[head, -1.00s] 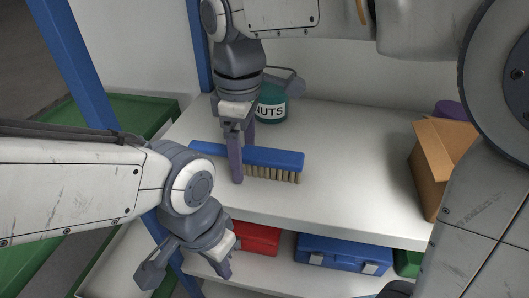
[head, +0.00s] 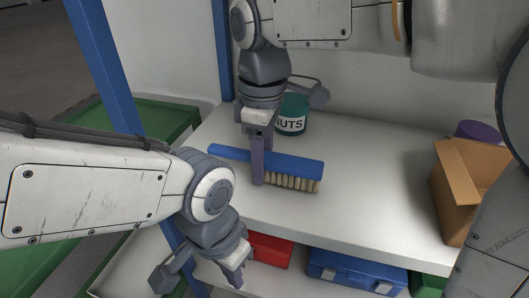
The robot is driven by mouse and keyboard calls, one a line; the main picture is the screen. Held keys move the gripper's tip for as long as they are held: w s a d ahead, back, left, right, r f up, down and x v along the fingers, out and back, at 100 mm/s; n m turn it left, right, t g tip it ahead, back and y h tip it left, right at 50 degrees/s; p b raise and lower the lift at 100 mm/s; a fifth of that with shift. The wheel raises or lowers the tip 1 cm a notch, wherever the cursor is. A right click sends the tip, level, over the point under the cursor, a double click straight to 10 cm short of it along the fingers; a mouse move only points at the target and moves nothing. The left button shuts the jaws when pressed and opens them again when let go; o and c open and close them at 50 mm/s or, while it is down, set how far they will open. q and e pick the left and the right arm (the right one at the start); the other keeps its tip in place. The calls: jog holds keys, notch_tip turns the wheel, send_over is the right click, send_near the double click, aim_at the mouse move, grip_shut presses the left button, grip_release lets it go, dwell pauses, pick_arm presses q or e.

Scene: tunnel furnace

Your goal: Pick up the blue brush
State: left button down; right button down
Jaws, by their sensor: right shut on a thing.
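The blue brush (head: 300,165) has a blue back and pale bristles that face the front of the white shelf (head: 370,190). My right gripper (head: 262,165) comes down from above and is shut on the brush's left part, with one finger in front of the blue back and the other partly hidden behind it. The brush is at or just above the shelf; I cannot tell if it still touches. My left gripper (head: 203,278) is lower left, in front of the shelf edge, with its fingers apart and empty.
A teal can labelled NUTS (head: 292,118) stands behind the brush. An open cardboard box (head: 455,200) and a purple item (head: 475,130) are at the right. Red (head: 272,252) and blue (head: 350,272) cases sit on the lower shelf. A blue post (head: 105,70) stands left.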

notch_tip(320, 180, up, 3)
jog(key=shift+w+a+f+p, duration=0.1)
jog(key=shift+a+f+p, duration=0.05)
jog(key=shift+p, duration=0.4)
jog(key=w+a+p, duration=0.1)
jog(key=a, duration=0.4)
jog(key=w+a+p, duration=0.2)
jog(key=a, duration=0.3)
jog(key=w+a+p, duration=0.2)
jog(key=a, duration=0.3)
jog(key=shift+a+f, duration=0.15)
jog(key=shift+a, duration=0.1)
jog(key=shift+w+a+f, duration=0.1)
jog(key=shift+w+a, duration=0.1)
jog(key=shift+a, duration=0.5)
